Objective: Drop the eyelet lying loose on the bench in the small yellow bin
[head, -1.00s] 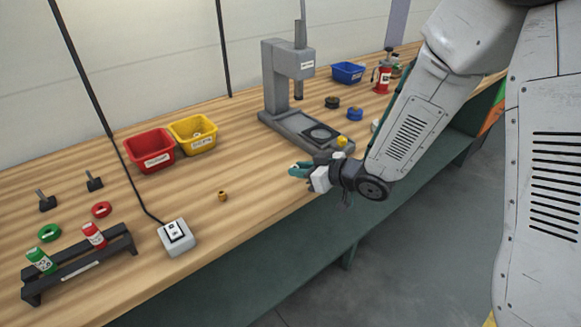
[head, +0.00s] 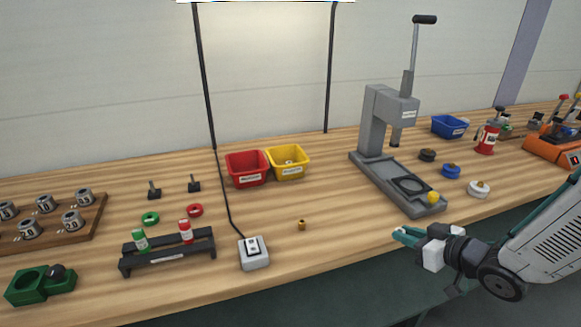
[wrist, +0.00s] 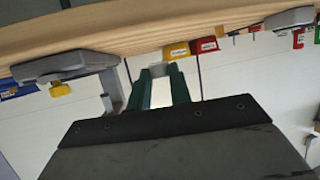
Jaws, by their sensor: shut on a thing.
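A small brass-coloured piece, seemingly the eyelet (head: 302,225), lies loose on the bench right of the grey switch box. The small yellow bin (head: 288,174) stands at the back of the bench, touching or close beside the red bin, with small pale pieces inside; it also shows upside down in the wrist view (wrist: 176,51). My gripper (head: 399,235) is at the front edge of the bench, right of the eyelet and well apart from it. In the wrist view its green fingers are shut on a small pale grey thing (wrist: 158,69), too unclear to name.
The grey press (head: 378,125) with a yellow knob (head: 433,197) stands behind my gripper. The red bin (head: 247,180) is left of the yellow one. A black rack (head: 168,254) and the switch box (head: 253,262) stand left. Bench between eyelet and press is clear.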

